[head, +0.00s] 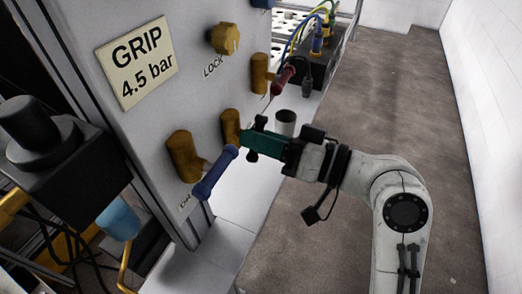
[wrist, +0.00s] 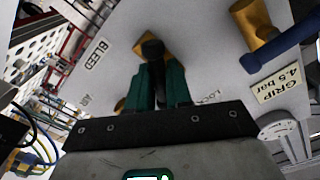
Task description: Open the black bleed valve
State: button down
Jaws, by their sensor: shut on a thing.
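The black bleed valve has a brass body (head: 230,127) on the grey panel, left of my gripper (head: 252,138) in the head view. My gripper's green fingers are closed on its black handle. In the wrist view, the black handle (wrist: 152,49) shows between the fingertips of my gripper (wrist: 158,72), in front of the brass body (wrist: 140,46). A BLEED label (wrist: 97,55) is on the panel to the left there. The fingers hide most of the handle in the head view.
A blue-handled valve (head: 215,172) stands close at the lower left of my gripper. A red-handled valve (head: 283,80) and a brass LOCK knob (head: 224,39) are above. A GRIP 4.5 bar sign (head: 137,63) is on the panel. The floor (head: 400,110) at right is clear.

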jog(key=n+b, duration=0.4)
jog(key=b, duration=0.1)
jog(key=n+b, duration=0.2)
jog(key=b, duration=0.1)
jog(key=shift+a+f+n, duration=0.1)
jog(key=shift+f+n, duration=0.2)
jog(key=shift+f, duration=0.1)
jog(key=c, duration=1.8)
grip_release()
jog(key=n+b, duration=0.5)
jog(key=b, duration=0.1)
jog(key=shift+r, duration=0.1)
jog(key=shift+c, duration=0.2)
jog(key=shift+o, duration=0.6)
jog(key=shift+r+n+b, duration=0.1)
jog(key=shift+n+b, duration=0.7)
jog(key=shift+r, duration=0.1)
jog(key=o, duration=1)
jog(key=shift+a, duration=0.1)
